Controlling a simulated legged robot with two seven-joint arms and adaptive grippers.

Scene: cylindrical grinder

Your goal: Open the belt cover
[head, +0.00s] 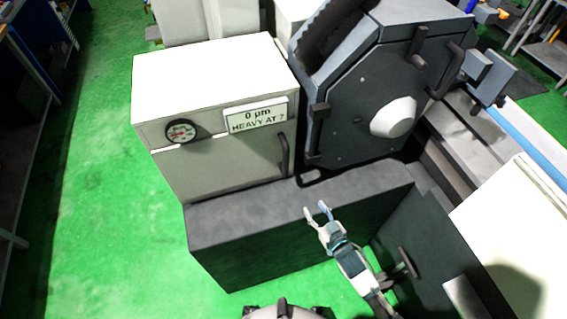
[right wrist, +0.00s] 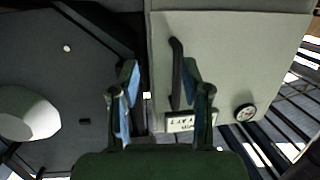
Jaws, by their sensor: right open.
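A light grey housing (head: 215,95) with a dial, a label and a dark bar handle (head: 285,155) stands left of a dark wheel housing (head: 370,95), which has its own bar handle at its right. No marking tells which is the belt cover; both look closed. My right gripper (head: 316,210) is open and empty, below and in front of the light housing's handle. In the right wrist view the handle (right wrist: 177,75) appears between the open fingers (right wrist: 160,88), nearer the right one, with a gap beyond the fingertips. My left gripper is not in view.
A dark machine base ledge (head: 240,215) runs below the light housing, under my right gripper. Green floor (head: 90,220) is clear at the left.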

